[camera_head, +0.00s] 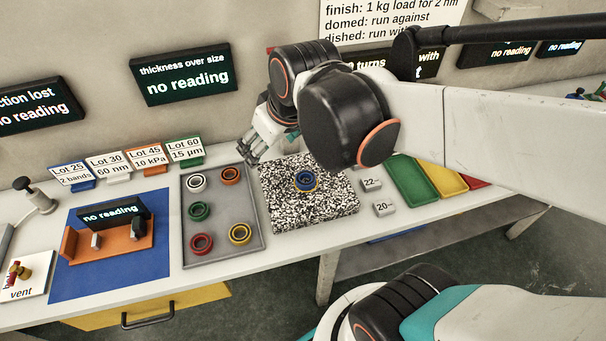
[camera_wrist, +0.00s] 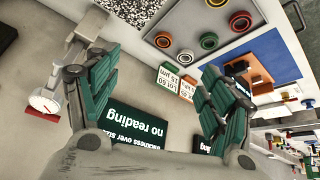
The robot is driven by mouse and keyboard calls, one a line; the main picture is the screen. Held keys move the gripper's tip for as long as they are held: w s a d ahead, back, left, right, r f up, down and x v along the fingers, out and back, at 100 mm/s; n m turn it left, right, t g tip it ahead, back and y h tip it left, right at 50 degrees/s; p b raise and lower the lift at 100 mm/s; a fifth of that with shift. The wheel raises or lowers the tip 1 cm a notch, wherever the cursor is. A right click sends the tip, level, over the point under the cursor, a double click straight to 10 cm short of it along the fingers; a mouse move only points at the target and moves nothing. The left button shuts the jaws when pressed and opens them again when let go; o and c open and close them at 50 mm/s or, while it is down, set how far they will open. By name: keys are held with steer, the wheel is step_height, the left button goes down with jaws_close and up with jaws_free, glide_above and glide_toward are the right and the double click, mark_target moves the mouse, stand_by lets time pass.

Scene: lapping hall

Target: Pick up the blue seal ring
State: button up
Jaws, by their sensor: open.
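The blue seal ring (camera_head: 305,181) lies on a black-and-white speckled plate (camera_head: 335,214) in the head view. A tan or yellowish band shows inside its blue rim. My gripper (camera_head: 258,146) is up and to the left of the ring, above the back edge of the bench, with nothing between its fingers. In the wrist view my gripper (camera_wrist: 160,92) has its two green-padded fingers wide apart. That view shows only a corner of the speckled plate (camera_wrist: 98,8) at the top, and the blue ring is not visible there.
A grey tray (camera_head: 221,224) left of the plate holds several coloured rings. Lot cards (camera_head: 151,160) stand behind it. Blocks marked 22 (camera_head: 371,185) and 20 (camera_head: 384,209) and coloured trays (camera_head: 412,181) lie to the right. The wall with its displays (camera_head: 186,74) is close behind my gripper.

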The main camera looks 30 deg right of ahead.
steer(key=w+d+f+n+g+p, duration=0.1)
steer(key=w+d+f+n, duration=0.15)
steer(key=w, duration=0.45)
steer(key=n+g, duration=0.1)
steer(key=g, duration=0.2)
glide_toward(306, 175)
steer(key=f+b, duration=0.1)
steer(key=s+a+f+b, duration=0.1)
steer(key=b, duration=0.1)
steer(key=shift+a+f+b, duration=0.15)
steer(key=shift+b, duration=0.15)
steer(key=f, duration=0.1)
steer(key=f+b, duration=0.1)
steer(key=f, duration=0.1)
steer(key=f+b, duration=0.1)
steer(key=f, duration=0.1)
steer(key=shift+w, duration=0.35)
steer(key=shift+c, duration=0.3)
steer(key=c, duration=1.2)
